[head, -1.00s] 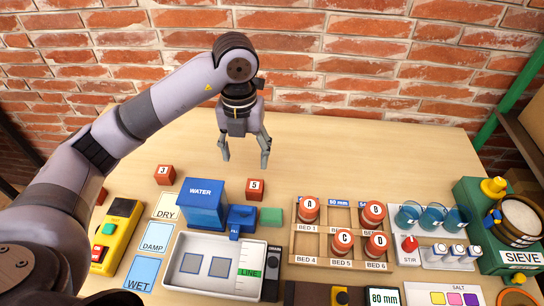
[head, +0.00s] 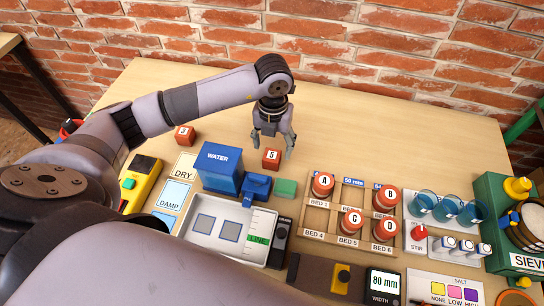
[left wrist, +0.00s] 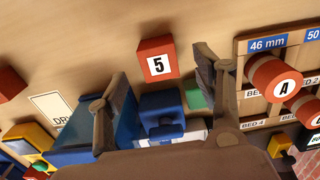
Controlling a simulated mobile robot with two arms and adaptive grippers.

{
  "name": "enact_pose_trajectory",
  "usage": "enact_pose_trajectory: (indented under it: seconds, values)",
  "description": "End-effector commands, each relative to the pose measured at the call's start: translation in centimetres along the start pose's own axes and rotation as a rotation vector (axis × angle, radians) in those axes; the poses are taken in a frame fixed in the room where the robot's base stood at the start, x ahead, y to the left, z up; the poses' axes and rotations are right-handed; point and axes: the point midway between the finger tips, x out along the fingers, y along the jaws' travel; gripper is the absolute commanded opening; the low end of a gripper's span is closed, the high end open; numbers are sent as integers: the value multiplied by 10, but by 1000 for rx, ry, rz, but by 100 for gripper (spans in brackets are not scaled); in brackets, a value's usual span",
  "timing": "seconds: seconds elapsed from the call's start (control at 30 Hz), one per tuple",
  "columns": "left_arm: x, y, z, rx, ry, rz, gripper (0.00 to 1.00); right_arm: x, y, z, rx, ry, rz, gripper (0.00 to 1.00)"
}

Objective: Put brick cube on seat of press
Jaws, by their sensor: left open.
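A red brick cube marked 5 (head: 271,159) sits on the wooden table behind the blue unit and the green block. A second red cube marked 3 (head: 185,136) sits further left. My left gripper (head: 273,146) is open and empty, pointing down close over cube 5. In the left wrist view cube 5 (left wrist: 157,65) shows between the two spread fingers, with no clear contact. I cannot make out a press or its seat for sure. My right gripper is not in view.
A blue WATER box (head: 219,168) and a small green block (head: 286,188) stand near the cube. A wooden bed rack (head: 340,243) with red capped pieces is to the right. A white tray (head: 205,247) lies in front. The table behind the cubes is clear.

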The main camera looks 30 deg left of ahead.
Motion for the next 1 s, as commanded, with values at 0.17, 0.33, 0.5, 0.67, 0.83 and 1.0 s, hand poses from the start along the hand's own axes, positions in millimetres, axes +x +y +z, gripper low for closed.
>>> enact_pose_trajectory:
  seconds: [0.17,0.33,0.5,0.67,0.83,1.0]
  values:
    - [16,1,-3,0,4,1,61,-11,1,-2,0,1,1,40]
    - [43,2,-4,0,4,1,61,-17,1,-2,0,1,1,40]
    - [53,2,-3,0,-1,0,61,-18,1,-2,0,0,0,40]
    - [53,2,-3,0,-1,0,61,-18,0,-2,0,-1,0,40]
    - [53,2,-3,0,-1,0,51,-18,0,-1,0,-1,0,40]
    - [52,2,-3,0,-1,0,40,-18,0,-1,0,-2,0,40]
